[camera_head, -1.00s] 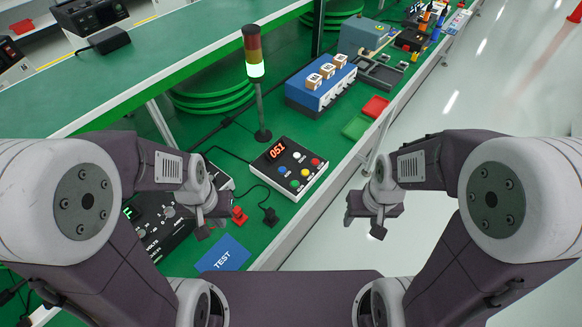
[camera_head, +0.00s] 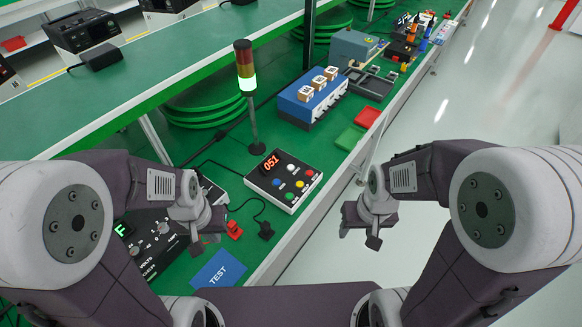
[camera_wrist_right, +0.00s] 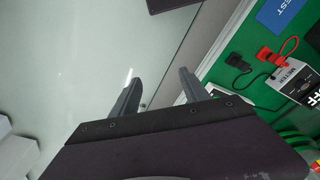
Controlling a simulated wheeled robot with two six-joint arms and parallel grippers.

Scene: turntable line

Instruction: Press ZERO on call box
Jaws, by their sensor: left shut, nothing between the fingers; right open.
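The call box (camera_head: 268,184) is a white-edged black box on the green bench in the head view. Its red display (camera_head: 271,163) reads 051. Several round buttons in blue, white, red, yellow and green sit on its top, their labels too small to read. My left gripper (camera_head: 212,238) is shut and empty, in front of and to the left of the box, apart from it. My right gripper (camera_head: 372,238) is to the right of the bench edge, over the floor. In the right wrist view its two fingers (camera_wrist_right: 158,90) are open with nothing between them.
A black power supply (camera_head: 150,240), a red connector (camera_head: 234,230) and a blue TEST card (camera_head: 218,270) lie near my left gripper. Red (camera_head: 367,117) and green (camera_head: 349,138) trays stand beyond the box.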

